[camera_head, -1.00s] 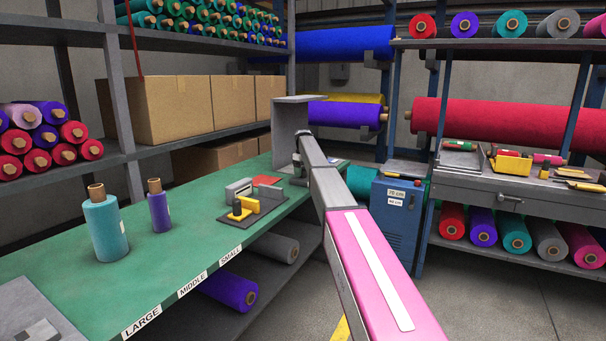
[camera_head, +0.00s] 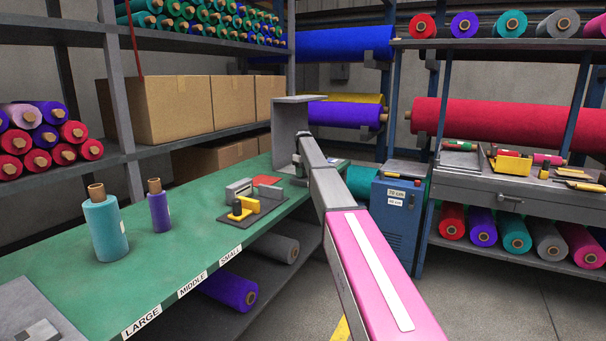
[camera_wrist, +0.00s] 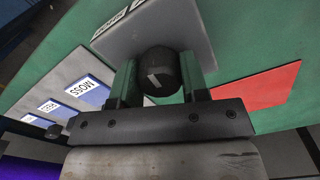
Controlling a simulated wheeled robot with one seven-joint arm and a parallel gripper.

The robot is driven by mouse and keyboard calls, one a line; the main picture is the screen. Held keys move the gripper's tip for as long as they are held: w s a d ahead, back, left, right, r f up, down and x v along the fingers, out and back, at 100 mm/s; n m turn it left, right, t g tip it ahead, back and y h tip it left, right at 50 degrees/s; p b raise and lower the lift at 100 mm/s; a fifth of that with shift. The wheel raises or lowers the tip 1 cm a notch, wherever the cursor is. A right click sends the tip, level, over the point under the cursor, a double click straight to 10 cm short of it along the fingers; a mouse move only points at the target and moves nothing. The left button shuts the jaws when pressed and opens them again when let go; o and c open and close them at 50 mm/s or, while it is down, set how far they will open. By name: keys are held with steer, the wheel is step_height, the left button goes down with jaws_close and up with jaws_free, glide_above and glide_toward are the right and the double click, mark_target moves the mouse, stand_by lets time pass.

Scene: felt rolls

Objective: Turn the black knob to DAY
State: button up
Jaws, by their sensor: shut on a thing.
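The black knob (camera_wrist: 158,72) shows in the wrist view on a grey plate (camera_wrist: 190,25), with a pale pointer line on its face. My gripper (camera_wrist: 160,85) is shut on the knob, one finger on each side of it. Lettering on the plate is partly cut off and I cannot read DAY on it. In the head view my arm reaches to the far end of the green table, and the knob is hidden there behind the arm and the grey housing (camera_head: 290,125).
The green table (camera_head: 190,215) holds a teal roll (camera_head: 105,228), a purple roll (camera_head: 159,208) and a black-and-yellow tool (camera_head: 243,207). A red sheet (camera_wrist: 252,94) and a card labelled MOSS (camera_wrist: 88,92) lie near my gripper. A blue cabinet (camera_head: 395,225) stands right of the arm.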

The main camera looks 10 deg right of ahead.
steer(key=m, duration=1)
steer(key=shift+m, duration=0.3)
stand_by(0.4)
steer(key=o, duration=0.9)
steer(key=shift+o, duration=0.2)
step_height(320, 180, up, 11)
steer(key=shift+f, duration=0.15)
